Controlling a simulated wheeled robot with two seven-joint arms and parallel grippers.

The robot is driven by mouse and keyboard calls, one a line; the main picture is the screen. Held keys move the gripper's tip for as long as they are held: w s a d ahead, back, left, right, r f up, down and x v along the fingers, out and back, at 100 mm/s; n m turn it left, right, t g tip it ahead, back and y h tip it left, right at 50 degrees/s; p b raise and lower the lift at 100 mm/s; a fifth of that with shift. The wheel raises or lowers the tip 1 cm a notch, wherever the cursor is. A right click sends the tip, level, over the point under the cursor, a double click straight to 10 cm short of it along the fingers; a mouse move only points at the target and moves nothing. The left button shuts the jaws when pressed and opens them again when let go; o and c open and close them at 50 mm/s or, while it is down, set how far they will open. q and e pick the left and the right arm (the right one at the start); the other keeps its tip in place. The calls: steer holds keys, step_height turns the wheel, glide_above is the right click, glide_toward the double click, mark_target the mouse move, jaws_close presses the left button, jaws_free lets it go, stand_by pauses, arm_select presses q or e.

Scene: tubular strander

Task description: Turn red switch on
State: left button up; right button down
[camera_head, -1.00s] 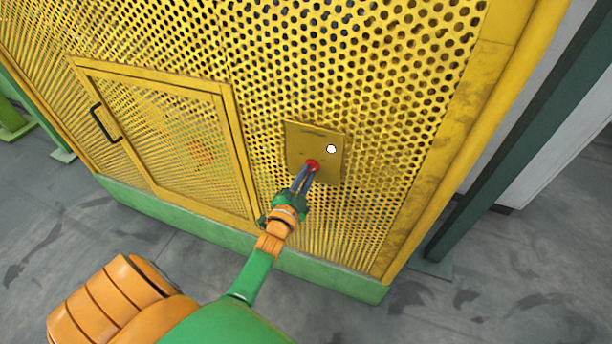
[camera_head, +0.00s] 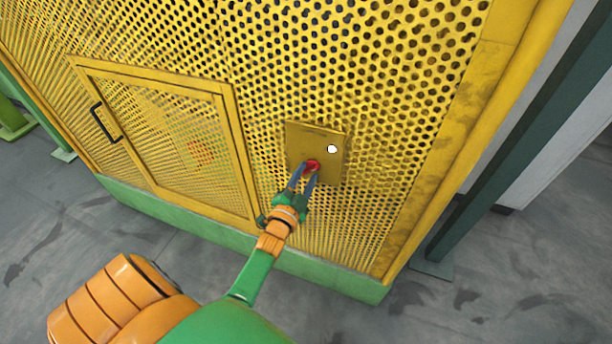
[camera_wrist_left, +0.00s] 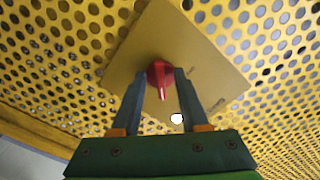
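The red switch (camera_head: 312,165) sits on a flat yellow plate (camera_head: 301,135) on the perforated yellow panel. In the left wrist view the red switch (camera_wrist_left: 159,74) is a round knob with a raised grip pointing down in the picture. My left gripper (camera_head: 305,175) is at the switch, its two fingers spread. In the left wrist view my left gripper (camera_wrist_left: 160,80) has one finger on each side of the knob, close to it. Whether either finger touches it I cannot tell. A white round button (camera_head: 331,149) is on the same plate. My right gripper is out of view.
A mesh door (camera_head: 165,90) with a black handle (camera_head: 104,124) is to the left of the plate. A green base rail (camera_head: 330,277) runs along the panel's foot. A dark green post (camera_head: 510,150) stands at the right. The grey floor (camera_head: 480,300) in front is clear.

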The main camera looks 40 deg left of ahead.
arm_select(q)
steer(key=shift+s, duration=0.1)
steer(key=v, duration=0.7)
